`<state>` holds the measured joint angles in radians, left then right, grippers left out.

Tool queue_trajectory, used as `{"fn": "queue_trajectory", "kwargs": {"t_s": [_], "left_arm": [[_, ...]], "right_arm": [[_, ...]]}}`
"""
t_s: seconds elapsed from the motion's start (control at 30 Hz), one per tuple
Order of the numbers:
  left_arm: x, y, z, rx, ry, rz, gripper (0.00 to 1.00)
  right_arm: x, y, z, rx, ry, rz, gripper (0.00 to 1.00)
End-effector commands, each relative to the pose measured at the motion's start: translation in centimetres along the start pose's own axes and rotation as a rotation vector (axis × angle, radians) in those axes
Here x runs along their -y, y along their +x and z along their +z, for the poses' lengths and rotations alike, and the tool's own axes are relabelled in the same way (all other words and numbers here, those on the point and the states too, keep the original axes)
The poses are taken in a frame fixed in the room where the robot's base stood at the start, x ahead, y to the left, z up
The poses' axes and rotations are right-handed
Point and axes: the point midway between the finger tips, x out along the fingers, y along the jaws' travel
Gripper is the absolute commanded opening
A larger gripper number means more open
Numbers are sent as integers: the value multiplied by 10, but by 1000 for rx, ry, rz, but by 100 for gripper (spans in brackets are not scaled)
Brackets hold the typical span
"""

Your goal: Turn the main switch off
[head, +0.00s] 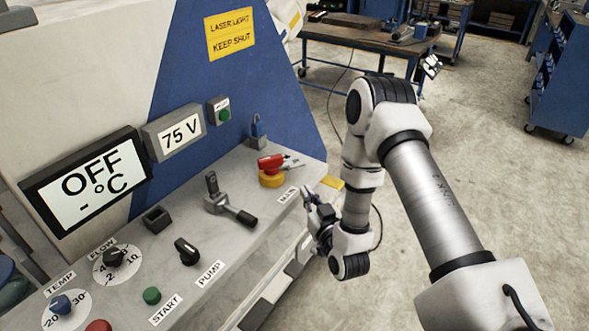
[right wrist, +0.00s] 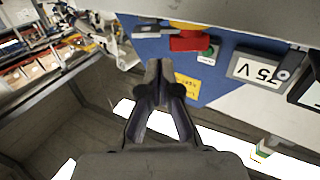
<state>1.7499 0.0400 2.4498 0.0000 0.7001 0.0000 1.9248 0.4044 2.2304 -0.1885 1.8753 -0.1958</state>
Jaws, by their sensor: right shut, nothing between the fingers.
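The main switch (head: 270,166) has a red handle on a yellow base. It sits at the right end of the sloped grey panel, above the "MAIN" label (head: 287,195). In the right wrist view the red handle (right wrist: 190,42) shows just beyond and to the right of my fingertips. My right gripper (head: 307,194) is beside the panel's right edge, to the right of and below the switch, apart from it. Its fingers (right wrist: 158,66) are shut with nothing between them. My left gripper is not in view.
A lever with a black grip (head: 240,214), the pump knob (head: 187,251) and the green start button (head: 152,296) are on the panel. Displays read "OFF" (head: 90,182) and "75 V" (head: 178,133). Open floor lies right.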

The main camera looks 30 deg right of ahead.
Motion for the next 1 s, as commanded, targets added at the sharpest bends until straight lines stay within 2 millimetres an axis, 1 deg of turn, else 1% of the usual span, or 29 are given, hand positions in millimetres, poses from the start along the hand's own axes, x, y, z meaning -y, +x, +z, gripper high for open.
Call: {"fn": "queue_trajectory", "kwargs": {"t_s": [0.03,0.2,0.3,0.4,0.57,0.87,1.0], "left_arm": [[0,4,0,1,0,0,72],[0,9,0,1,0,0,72],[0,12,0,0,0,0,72],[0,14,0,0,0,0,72],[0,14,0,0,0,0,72],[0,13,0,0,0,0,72],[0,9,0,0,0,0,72]], "right_arm": [[0,11,3,-4,-1,-1,0],[0,48,3,-4,-1,-1,0],[0,67,4,-1,0,0,0],[0,79,4,0,0,0,0],[0,87,3,1,0,-1,0],[0,88,3,2,1,-5,0],[-5,92,2,3,6,-62,0]]}}
